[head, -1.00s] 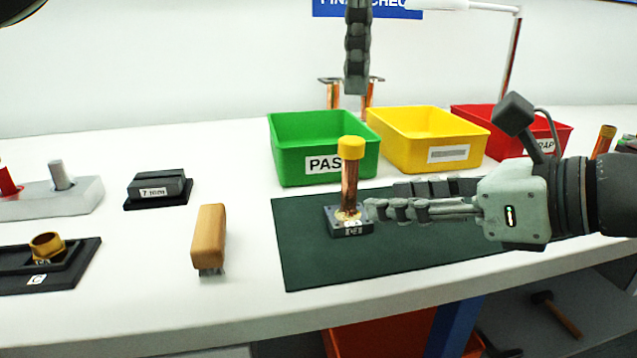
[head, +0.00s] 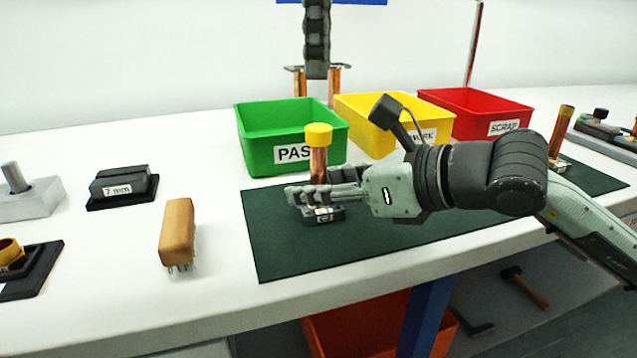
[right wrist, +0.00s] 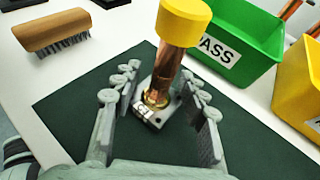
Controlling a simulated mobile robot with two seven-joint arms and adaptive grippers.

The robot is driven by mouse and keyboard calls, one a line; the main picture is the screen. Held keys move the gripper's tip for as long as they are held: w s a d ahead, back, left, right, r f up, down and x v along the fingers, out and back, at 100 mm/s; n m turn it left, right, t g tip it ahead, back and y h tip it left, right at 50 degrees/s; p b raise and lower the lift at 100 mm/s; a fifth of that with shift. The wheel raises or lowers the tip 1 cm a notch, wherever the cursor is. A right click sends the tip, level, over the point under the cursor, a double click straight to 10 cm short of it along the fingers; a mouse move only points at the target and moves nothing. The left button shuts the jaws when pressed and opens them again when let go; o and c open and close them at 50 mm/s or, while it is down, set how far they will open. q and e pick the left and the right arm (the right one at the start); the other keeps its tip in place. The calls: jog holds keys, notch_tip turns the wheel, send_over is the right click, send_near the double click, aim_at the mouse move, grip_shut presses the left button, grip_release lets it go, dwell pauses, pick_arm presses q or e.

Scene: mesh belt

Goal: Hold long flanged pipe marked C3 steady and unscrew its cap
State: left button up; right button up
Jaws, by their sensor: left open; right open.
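The cap also shows in the right wrist view (right wrist: 184,20); the small label on the base is hard to read. My right gripper (head: 300,193) is open, its fingers low around the pipe just above the base. In the right wrist view the fingers stand on both sides of the pipe (right wrist: 165,75), with gaps.
Green PASS (head: 255,150), yellow (head: 362,133) and red SCRAP (head: 490,128) bins stand behind the mat (head: 280,262). A brush (head: 177,230) and a 7 mm block (head: 122,183) lie left. Another copper pipe (head: 560,130) stands at the mat's right. The mat's front is clear.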

aim_at(319, 127)
jog(key=shift+c, duration=0.4)
grip_shut()
pick_arm(q)
jog(key=m, duration=0.3)
jog(key=shift+m, duration=0.3)
jog(key=m, duration=1.8)
jog(key=shift+f+m, duration=0.1)
jog(key=shift+m, duration=0.3)
jog(key=shift+f, duration=3.9)
